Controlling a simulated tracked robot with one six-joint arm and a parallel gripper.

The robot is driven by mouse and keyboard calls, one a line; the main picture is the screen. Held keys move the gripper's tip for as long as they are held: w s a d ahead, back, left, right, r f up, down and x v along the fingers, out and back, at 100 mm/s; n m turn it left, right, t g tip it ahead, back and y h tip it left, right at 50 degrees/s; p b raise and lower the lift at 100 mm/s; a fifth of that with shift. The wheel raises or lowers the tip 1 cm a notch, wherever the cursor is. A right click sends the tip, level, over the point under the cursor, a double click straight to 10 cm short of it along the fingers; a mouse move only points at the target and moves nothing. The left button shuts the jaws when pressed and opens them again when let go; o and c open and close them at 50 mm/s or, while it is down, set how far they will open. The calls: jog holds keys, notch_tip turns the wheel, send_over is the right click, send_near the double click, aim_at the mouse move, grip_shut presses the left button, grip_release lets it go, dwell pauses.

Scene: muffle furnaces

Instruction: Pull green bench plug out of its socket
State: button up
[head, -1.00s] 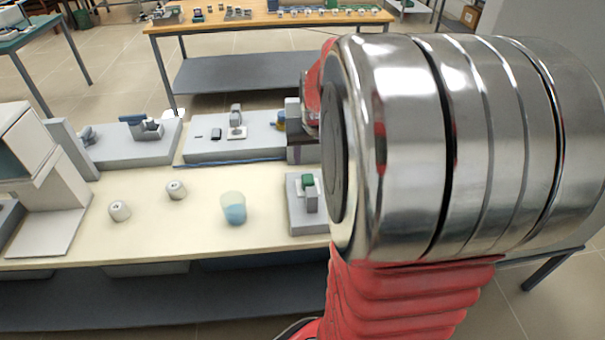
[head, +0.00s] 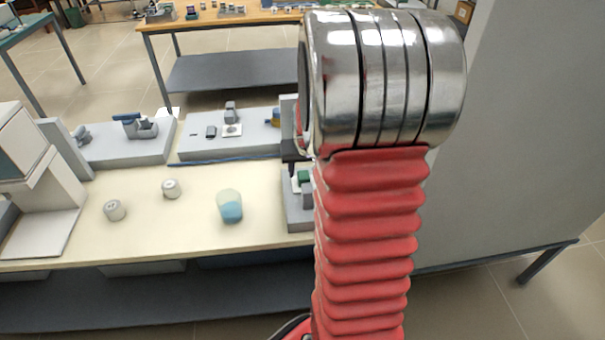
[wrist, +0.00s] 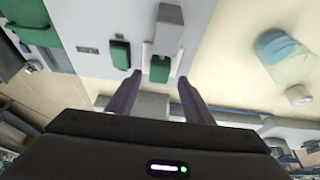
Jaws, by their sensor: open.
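The green bench plug (wrist: 160,68) is in the wrist view, against a white socket plate (wrist: 147,60) on a grey block. In the head view the green plug (head: 304,176) shows at the block's top, beside my arm, which hides part of the block. My gripper (wrist: 159,76) is open in the wrist view. Its two dark fingers lie left and right of the plug in the picture, with room on both sides. I cannot tell how far the fingertips are from it. My gripper is hidden in the head view.
Another green part (wrist: 120,54) sits left of the plug in the wrist view. A beaker of blue liquid (head: 230,208) and two small white pots (head: 171,188) stand on the bench. Grey device blocks (head: 232,135) line its back.

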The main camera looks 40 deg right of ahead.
jog(key=shift+x, duration=1.45)
jog(key=shift+c, duration=0.2)
grip_shut()
